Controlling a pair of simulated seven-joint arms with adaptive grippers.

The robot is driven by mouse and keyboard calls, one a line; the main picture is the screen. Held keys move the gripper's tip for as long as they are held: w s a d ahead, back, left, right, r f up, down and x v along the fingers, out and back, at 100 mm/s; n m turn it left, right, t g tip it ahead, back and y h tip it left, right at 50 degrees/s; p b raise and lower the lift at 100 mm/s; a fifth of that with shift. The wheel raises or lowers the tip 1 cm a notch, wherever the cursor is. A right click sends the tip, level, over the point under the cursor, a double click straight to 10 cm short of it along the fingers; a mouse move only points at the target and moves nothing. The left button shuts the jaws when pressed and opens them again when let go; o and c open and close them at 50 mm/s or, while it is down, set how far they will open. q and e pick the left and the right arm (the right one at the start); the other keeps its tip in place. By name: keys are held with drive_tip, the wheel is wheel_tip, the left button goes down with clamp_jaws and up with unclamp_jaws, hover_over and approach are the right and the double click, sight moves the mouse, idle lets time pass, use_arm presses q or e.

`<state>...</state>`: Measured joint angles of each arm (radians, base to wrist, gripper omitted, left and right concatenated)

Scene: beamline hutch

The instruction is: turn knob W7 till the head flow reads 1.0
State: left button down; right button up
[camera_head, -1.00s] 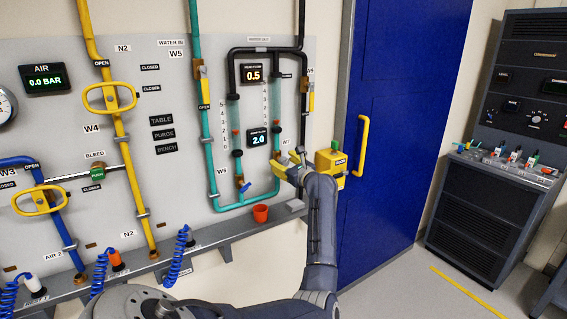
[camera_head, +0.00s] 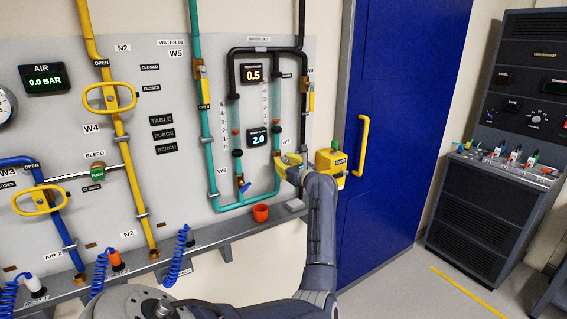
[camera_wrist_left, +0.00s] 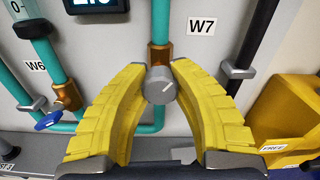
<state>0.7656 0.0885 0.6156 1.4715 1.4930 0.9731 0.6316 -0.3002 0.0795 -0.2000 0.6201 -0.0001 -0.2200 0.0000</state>
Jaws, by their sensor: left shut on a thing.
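Knob W7 shows in the left wrist view as a grey round knob (camera_wrist_left: 159,86) with a pale mark, on a copper valve body below the W7 label (camera_wrist_left: 201,27). The yellow fingertips of my left gripper (camera_wrist_left: 159,80) close on it from both sides. In the head view my left gripper (camera_head: 289,162) is at the lower right of the flow panel and hides the knob. The upper flow display (camera_head: 251,72) reads 0.5 and the lower display (camera_head: 258,138) reads 2.0; their small captions are too blurred to tell apart. My right gripper is not in view.
The W6 valve with a blue handle (camera_wrist_left: 48,120) is left of the knob. A yellow box (camera_wrist_left: 287,112) stands close on the right. A blue door (camera_head: 405,120) is further right.

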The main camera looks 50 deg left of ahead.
use_arm(q)
drive_tip(key=shift+r+m, duration=0.15)
drive_tip(key=shift+m, duration=0.65)
drive_tip(key=c, duration=1)
unclamp_jaws()
drive_tip(key=shift+d, duration=0.5)
drive_tip(key=s+d, duration=0.2)
drive_tip(key=d, duration=0.9)
drive_tip(key=shift+a, duration=0.1)
